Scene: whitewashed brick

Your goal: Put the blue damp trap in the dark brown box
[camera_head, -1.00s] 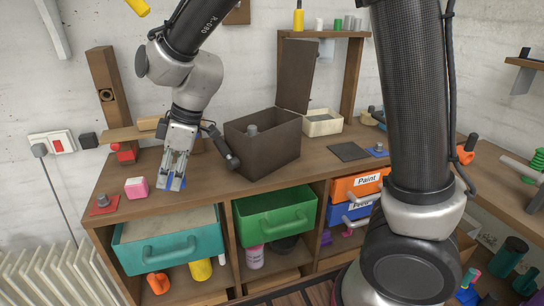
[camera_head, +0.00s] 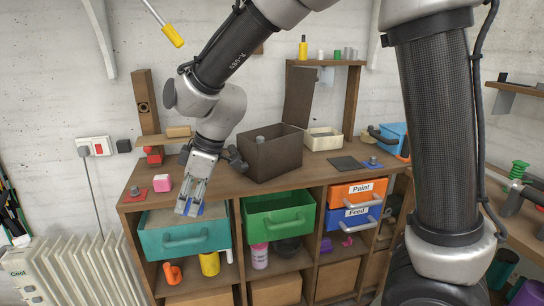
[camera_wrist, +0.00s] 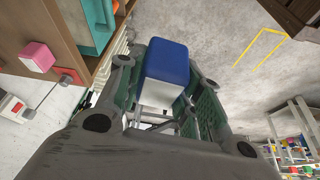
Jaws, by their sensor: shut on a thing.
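The blue damp trap (camera_wrist: 168,60) is blue on top with a white lower part. It sits between the fingers of my gripper (camera_wrist: 160,105) in the wrist view. In the head view my gripper (camera_head: 190,204) points down at the teal drawer's front area, shut on the trap, whose blue shows only slightly at the fingertips. The dark brown box (camera_head: 275,160) stands on the bench to the right of my gripper. Its lid (camera_head: 299,95) is raised at the back, and a grey knob-like thing (camera_head: 260,141) shows in its opening.
A pink block (camera_head: 162,183) and a red plate with a grey knob (camera_head: 135,192) lie on the bench's left. A pale tray (camera_head: 323,140) stands behind the box at right. The teal drawer (camera_head: 185,240) and green drawer (camera_head: 280,215) stand out below the bench.

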